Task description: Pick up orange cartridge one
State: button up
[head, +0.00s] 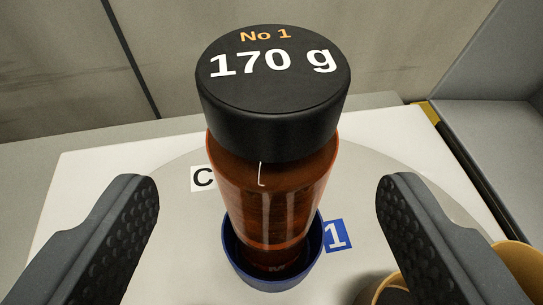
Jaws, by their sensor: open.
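The orange cartridge one (268,195) stands upright in the middle of the head view. Its black cap (273,125) reads "No 1" and "170 g", and its body is see-through orange-brown. Its foot sits in a blue round holder (272,281) beside a blue "1" label (335,236). My gripper (267,195) is open, with one dark ribbed finger on each side of the cartridge. Neither finger appears to touch it, and there is a clear gap on both sides. The lower parts of the fingers are cut off by the picture's edge.
A grey round plate (176,235) on a white surface (85,180) bears the holder and a "C" label (203,178). A yellow-orange round thing (520,268) is partly visible at the lower right, near the right finger. Grey walls (60,75) stand behind.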

jog(key=shift+b+x, duration=0.7)
jog(key=shift+x, duration=2.85)
jog(key=shift+d+r, duration=0.1)
jog(key=shift+d, duration=0.05)
jog(key=c, duration=1.1)
